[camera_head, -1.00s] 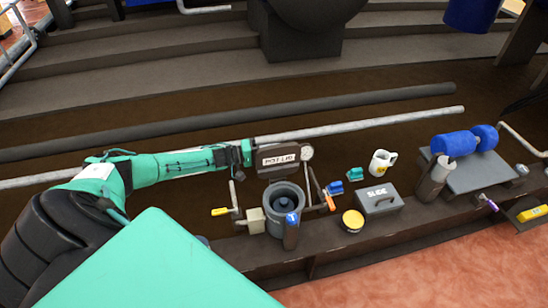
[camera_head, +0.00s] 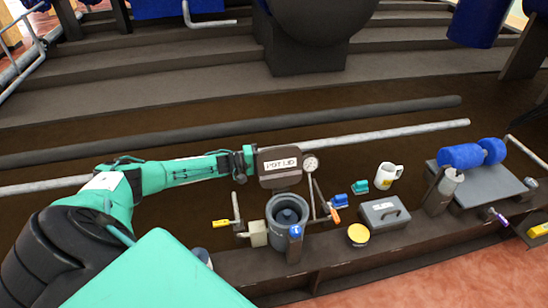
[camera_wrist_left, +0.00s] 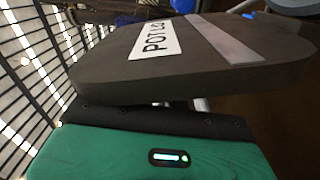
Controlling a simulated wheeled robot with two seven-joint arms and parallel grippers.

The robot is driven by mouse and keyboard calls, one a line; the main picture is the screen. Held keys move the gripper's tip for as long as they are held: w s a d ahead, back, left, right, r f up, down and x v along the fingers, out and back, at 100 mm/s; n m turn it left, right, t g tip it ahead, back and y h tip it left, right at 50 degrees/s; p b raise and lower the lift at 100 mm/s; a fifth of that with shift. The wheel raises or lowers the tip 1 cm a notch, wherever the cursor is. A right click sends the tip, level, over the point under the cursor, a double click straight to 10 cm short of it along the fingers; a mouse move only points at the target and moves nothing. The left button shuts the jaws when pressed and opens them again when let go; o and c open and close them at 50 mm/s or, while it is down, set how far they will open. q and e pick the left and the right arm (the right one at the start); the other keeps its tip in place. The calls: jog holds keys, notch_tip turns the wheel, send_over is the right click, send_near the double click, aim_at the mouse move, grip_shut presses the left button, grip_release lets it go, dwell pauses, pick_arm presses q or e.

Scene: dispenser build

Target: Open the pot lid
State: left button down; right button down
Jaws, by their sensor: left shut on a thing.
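The brown pot lid (camera_head: 279,180), a thick plate with a white "POT LID" label, stands tilted up at the back of the open grey pot (camera_head: 272,213). The pot's round mouth and a dark inside show below it. My left gripper (camera_head: 251,160) comes from the left and is shut on the lid's left edge. In the left wrist view the lid (camera_wrist_left: 190,62) fills the upper middle, close to the wrist; the fingertips are hidden there. My right gripper is not in view.
A dial gauge (camera_head: 311,163) stands right of the lid. A yellow-handled lever (camera_head: 221,223) and a blue-topped post (camera_head: 295,243) flank the pot. To the right are a white mug (camera_head: 388,175), a grey box (camera_head: 384,212) and a yellow-topped jar (camera_head: 358,235).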

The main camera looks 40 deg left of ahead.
pick_arm(q)
jog(key=shift+s+f, duration=0.15)
jog(key=shift+f, duration=0.1)
